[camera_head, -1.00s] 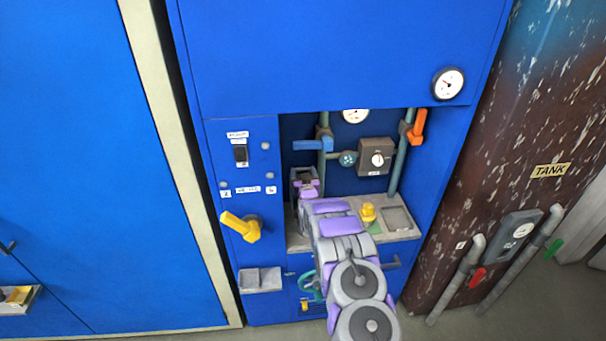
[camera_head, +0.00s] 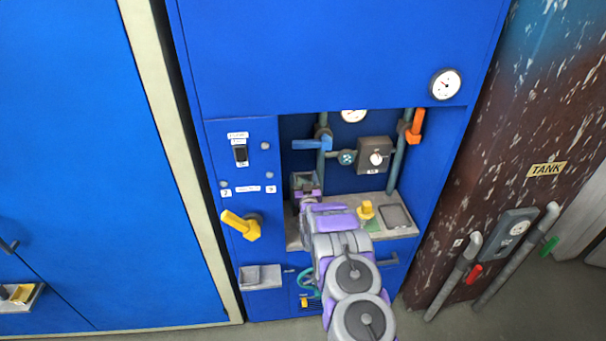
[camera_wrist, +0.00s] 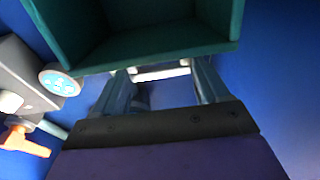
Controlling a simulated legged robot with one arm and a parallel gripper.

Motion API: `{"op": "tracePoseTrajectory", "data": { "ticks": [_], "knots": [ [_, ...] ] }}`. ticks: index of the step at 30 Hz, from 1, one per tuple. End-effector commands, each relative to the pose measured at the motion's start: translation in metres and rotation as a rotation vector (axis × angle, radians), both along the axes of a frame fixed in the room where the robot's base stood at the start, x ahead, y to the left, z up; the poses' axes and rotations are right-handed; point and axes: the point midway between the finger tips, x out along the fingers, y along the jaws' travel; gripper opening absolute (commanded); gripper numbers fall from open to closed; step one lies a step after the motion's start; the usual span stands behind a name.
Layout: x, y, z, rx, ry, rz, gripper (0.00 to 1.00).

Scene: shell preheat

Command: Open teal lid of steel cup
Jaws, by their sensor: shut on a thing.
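A teal box-shaped part (camera_wrist: 150,50), which looks like the lid or cup, fills the top of the wrist view, its hollow dark inside facing me. My gripper (camera_wrist: 162,76) is just below its near edge, its two fingers on either side of a pale bar (camera_wrist: 160,70). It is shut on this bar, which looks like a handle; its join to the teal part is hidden. In the head view a small grey-green box (camera_head: 304,180) sits at the alcove's left side, with my gripper (camera_head: 309,193) against its front. I cannot tell the lid's angle there.
A yellow knob (camera_head: 366,210) stands on the grey shelf (camera_head: 398,229). A yellow lever (camera_head: 240,225) juts out at left; an orange handle (camera_head: 415,125) is at right.

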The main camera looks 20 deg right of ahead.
Motion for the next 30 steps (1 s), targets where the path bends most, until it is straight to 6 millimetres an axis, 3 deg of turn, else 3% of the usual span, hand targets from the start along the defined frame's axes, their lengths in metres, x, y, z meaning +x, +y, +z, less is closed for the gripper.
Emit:
{"op": "tracePoseTrajectory", "data": {
  "ticks": [6,16,17,24,30],
  "knots": [
    [-0.012,0.0024,-0.0083,-0.014,-0.046,-0.003,0.2],
    [-0.0125,0.0028,-0.0097,-0.015,-0.049,-0.002,0.2],
    [-0.0124,0.0029,-0.0099,-0.015,-0.049,-0.002,0.76],
    [-0.0126,0.003,-0.0055,-0.016,-0.057,-0.001,0.99],
    [-0.0124,0.0031,-0.0042,-0.017,-0.06,-0.001,1.0]
  ]
}}
